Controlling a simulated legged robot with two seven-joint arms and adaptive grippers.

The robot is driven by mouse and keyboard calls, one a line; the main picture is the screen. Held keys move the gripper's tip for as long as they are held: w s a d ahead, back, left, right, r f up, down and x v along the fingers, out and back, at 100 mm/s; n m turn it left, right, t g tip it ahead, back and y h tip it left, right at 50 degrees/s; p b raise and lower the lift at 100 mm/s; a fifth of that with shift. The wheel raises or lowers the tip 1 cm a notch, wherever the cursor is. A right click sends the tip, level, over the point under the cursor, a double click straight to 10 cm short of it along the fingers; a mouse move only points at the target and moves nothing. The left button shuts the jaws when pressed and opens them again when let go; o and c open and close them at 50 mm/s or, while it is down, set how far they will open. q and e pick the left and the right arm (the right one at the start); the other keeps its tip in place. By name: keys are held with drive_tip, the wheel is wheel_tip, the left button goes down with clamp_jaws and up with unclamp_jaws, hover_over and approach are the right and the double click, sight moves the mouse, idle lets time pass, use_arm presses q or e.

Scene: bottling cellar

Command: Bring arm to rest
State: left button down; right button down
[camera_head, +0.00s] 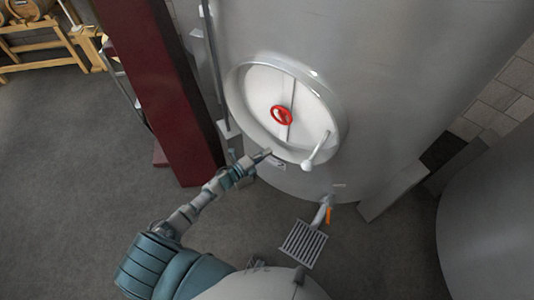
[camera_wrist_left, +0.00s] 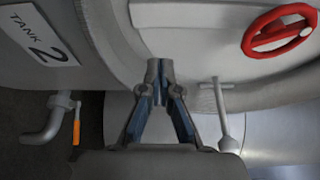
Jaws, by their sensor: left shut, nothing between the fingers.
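My left arm reaches from the lower left in the head view. Its left gripper (camera_head: 266,154) is by the lower rim of the round tank hatch (camera_head: 258,100). In the left wrist view the left gripper (camera_wrist_left: 159,66) has its fingertips together, with nothing between them. The hatch's red handwheel (camera_head: 282,115) is above and to the right of the gripper; it also shows at the upper right of the wrist view (camera_wrist_left: 278,30). My right gripper is not in view.
The large grey tank (camera_head: 400,70) fills the middle. A hatch handle (camera_head: 318,150) juts out on the right. A valve with an orange lever (camera_head: 328,214) and a floor grate (camera_head: 303,244) lie below. A dark red column (camera_head: 165,90) stands left. Open floor (camera_head: 70,170) lies further left.

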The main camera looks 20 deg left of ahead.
use_arm(q)
drive_tip(key=s+a+f+n+g+y, duration=0.15)
drive_tip(key=s+f+n, duration=0.3)
drive_tip(key=f, duration=0.45)
drive_tip(key=s+f+n+g+y, duration=0.2)
drive_tip(key=s+f+n+y, duration=0.15)
drive_tip(key=s+f, duration=0.4)
drive_tip(key=s+a+f+n+g+y, duration=0.15)
drive_tip(key=s+f+n, duration=0.3)
drive_tip(key=f, duration=0.55)
drive_tip(key=s+d+f+n+g, duration=0.2)
drive_tip(key=s+f+n+g, duration=0.1)
drive_tip(key=s, duration=0.7)
drive_tip(key=s+d+f+n+g+y, duration=0.1)
drive_tip(key=s+d+f+n+g, duration=0.1)
drive_tip(key=s+f, duration=0.4)
drive_tip(key=s+d+f+n+g, duration=0.2)
drive_tip(key=s+f+n+g, duration=0.2)
drive_tip(key=s, duration=1.1)
drive_tip(key=shift+d+f+g+y, duration=0.2)
drive_tip(key=shift+f+g+y, duration=0.15)
drive_tip(key=shift+f, duration=0.1)
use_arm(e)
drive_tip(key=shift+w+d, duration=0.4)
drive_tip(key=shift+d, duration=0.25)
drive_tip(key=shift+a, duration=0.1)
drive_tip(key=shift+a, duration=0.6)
